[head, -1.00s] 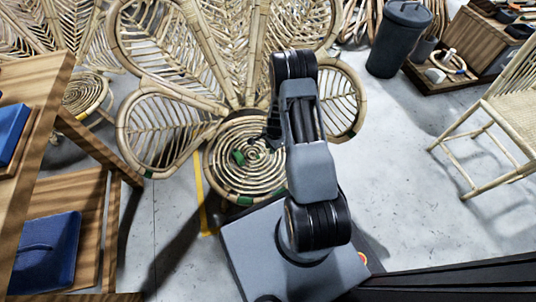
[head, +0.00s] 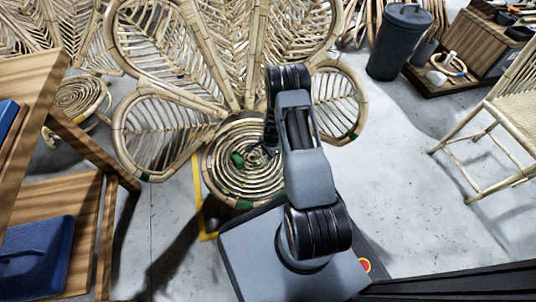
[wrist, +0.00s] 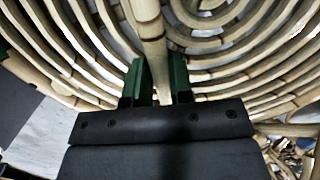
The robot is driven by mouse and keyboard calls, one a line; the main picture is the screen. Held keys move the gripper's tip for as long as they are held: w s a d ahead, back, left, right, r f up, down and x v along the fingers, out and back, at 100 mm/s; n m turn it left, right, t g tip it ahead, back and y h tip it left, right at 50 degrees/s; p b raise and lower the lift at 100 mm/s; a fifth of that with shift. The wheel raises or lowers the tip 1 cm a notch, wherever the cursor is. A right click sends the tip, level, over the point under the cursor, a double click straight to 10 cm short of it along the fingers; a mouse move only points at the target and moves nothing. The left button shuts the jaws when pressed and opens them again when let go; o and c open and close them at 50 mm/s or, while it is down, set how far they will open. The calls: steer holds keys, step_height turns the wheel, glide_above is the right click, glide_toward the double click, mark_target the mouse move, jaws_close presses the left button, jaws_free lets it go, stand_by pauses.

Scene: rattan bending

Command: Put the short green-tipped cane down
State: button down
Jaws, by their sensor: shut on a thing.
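My gripper's two dark green fingers (wrist: 159,84) are shut on a pale cane (wrist: 150,35) in the wrist view. The cane runs up from between the fingers to the top edge; its ends and any green tip cannot be made out there. Behind it lie the spiral coils of the round rattan seat (wrist: 60,60). The seat (head: 222,190) stands left of my arm in the head view. A green patch (head: 238,159) shows over the seat; whether it is a finger or a cane tip I cannot tell. My arm hides most of the gripper there. Contact between cane and seat is unclear.
The petal-shaped rattan back (head: 160,110) rises behind the seat. A wooden table (head: 28,90) with blue items is at left. A dark lidded bin (head: 398,45) and a pale chair (head: 500,130) are at right. Bare floor (head: 415,205) lies between my arm and the chair.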

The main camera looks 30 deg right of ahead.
steer(key=c, duration=1)
jaws_free()
steer(key=s+a+r+n+p, duration=0.1)
steer(key=a+r+n+p, duration=0.15)
steer(key=r, duration=0.85)
steer(key=s+a+r+n+t+p, duration=0.1)
steer(key=r+n, duration=0.2)
steer(key=r, duration=0.9)
steer(key=s+a+r+n+p, duration=0.1)
steer(key=a+r+n+p, duration=0.15)
steer(key=r, duration=0.85)
steer(key=s+a+r+n+t+h, duration=0.1)
steer(key=s+a+r+n, duration=0.3)
steer(key=s+r+n, duration=0.4)
steer(key=s+r, duration=0.2)
steer(key=s, duration=0.3)
steer(key=shift+s+r+t+b, duration=0.25)
steer(key=shift+s+t+b, duration=0.05)
steer(key=shift+s+t, duration=0.1)
